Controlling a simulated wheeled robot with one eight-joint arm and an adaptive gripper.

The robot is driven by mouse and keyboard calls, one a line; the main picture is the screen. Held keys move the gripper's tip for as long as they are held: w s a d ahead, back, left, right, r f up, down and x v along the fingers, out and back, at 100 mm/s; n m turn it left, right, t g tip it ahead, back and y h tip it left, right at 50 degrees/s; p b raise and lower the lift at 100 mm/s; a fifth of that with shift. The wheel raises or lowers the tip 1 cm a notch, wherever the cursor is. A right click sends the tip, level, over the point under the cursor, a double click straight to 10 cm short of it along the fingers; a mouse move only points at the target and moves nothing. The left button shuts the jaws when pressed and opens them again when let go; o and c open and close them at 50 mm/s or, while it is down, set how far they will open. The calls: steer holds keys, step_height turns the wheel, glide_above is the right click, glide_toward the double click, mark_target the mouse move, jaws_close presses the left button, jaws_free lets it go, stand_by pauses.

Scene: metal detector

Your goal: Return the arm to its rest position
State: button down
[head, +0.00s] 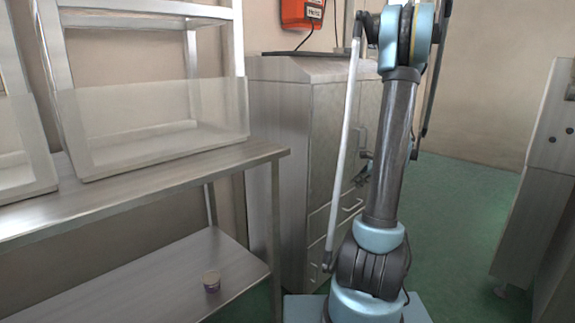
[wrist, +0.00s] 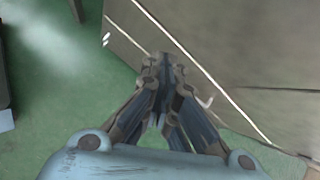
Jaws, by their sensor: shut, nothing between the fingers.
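My gripper shows in the wrist view (wrist: 162,65). Its two fingers meet at the tips and hold nothing. Past the fingertips are the green floor and the front of a grey cabinet. In the head view my arm stands upright right of centre, in front of the cabinet (head: 292,150). My gripper cannot be made out clearly in the head view, as the arm links cover that area.
A metal table (head: 235,155) stands at the left with a clear-fronted white rack (head: 150,135) on it. Metal equipment (head: 540,190) stands at the right. Green floor (head: 465,200) lies open between.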

steer(key=s+a+r+n+g+h, duration=0.1)
steer(key=s+a+r+n, duration=0.1)
steer(key=s+a+n, duration=0.3)
steer(key=s+a+r+n+h, duration=0.1)
steer(key=s+a+r+n, duration=0.1)
steer(key=s, duration=0.6)
steer(key=s+a+r+n+g, duration=0.1)
steer(key=s+a+r+n, duration=0.1)
steer(key=s+a+n, duration=0.3)
steer(key=s+f+n+h, duration=0.1)
steer(key=s+n, duration=0.3)
steer(key=s, duration=0.5)
steer(key=s+f+n+h, duration=0.2)
steer(key=s+f+n, duration=0.2)
steer(key=s, duration=0.6)
steer(key=shift+s+d+f+n+g+h, duration=0.3)
steer(key=shift+n, duration=0.2)
